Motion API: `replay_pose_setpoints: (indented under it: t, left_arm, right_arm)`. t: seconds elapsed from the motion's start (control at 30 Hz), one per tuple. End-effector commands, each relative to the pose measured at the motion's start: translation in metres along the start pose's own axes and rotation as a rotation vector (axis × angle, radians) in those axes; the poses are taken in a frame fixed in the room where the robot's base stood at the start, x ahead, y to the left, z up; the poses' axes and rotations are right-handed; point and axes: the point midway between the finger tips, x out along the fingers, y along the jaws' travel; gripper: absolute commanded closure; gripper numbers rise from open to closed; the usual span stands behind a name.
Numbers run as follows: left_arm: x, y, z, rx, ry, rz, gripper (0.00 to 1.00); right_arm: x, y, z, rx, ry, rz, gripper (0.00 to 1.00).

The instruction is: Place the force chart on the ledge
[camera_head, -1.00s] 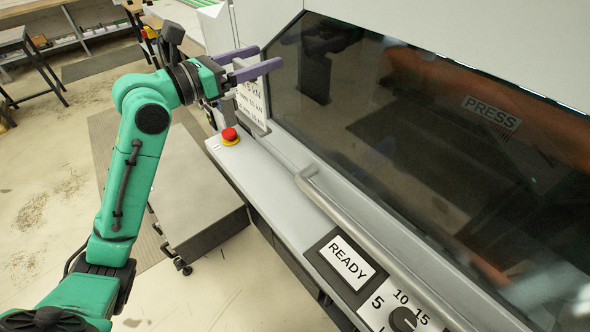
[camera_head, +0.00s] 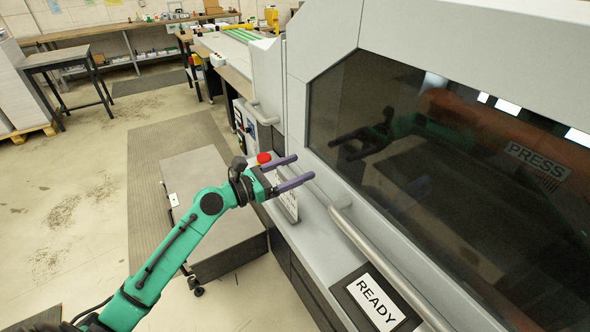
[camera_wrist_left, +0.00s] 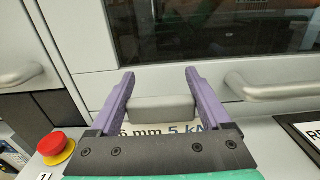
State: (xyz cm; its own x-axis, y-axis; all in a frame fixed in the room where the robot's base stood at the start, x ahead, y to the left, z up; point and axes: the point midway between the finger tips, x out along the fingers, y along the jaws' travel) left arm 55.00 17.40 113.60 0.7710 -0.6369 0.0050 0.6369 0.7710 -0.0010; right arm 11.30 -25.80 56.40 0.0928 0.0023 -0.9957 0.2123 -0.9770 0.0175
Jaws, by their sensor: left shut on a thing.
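The grey ledge (camera_head: 322,232) runs below the press window. I cannot tell whether the chart's bottom touches it. My right gripper is not in view.
A red emergency button (camera_head: 263,158) stands on the ledge beyond the chart; it also shows in the left wrist view (camera_wrist_left: 55,146). A grey handle bar (camera_head: 365,243) runs along the press front. A READY sign (camera_head: 376,302) is nearer. A dark grey cart (camera_head: 225,235) stands below left.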

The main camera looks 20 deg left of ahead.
Motion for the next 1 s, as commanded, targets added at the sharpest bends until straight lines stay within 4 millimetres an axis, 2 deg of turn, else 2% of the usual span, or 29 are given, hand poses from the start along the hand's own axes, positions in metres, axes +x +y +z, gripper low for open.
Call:
replay_pose_setpoints:
  t: [0.2, 0.23, 0.27, 0.3, 0.6, 0.77, 1.0]
  left_arm:
    - [0.0, 0.0, -0.003, 0.0, -0.001, 0.0, 1.0]
    - [0.0, 0.0, -0.004, 0.0, 0.0, 0.0, 0.15]
    - [0.0, 0.0, -0.003, 0.0, 0.0, -0.001, 0.03]
    - [0.0, 0.0, -0.003, 0.0, 0.0, -0.001, 0.0]
    - [-0.001, 0.0, 0.003, 0.002, 0.0, -0.001, 0.0]
    - [-0.026, 0.001, -0.004, 0.001, 0.002, 0.001, 0.0]
    - [-0.075, 0.0, -0.005, -0.001, 0.0, 0.0, 0.0]
  right_arm:
    - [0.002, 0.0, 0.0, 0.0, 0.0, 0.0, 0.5]
    - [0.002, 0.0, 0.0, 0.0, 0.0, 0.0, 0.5]
    - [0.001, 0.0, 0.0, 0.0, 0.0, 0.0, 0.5]
    - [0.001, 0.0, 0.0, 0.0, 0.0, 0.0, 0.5]
    - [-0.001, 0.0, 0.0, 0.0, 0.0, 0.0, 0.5]
    - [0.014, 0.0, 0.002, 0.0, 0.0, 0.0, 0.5]
    - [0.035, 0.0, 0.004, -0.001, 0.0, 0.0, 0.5]
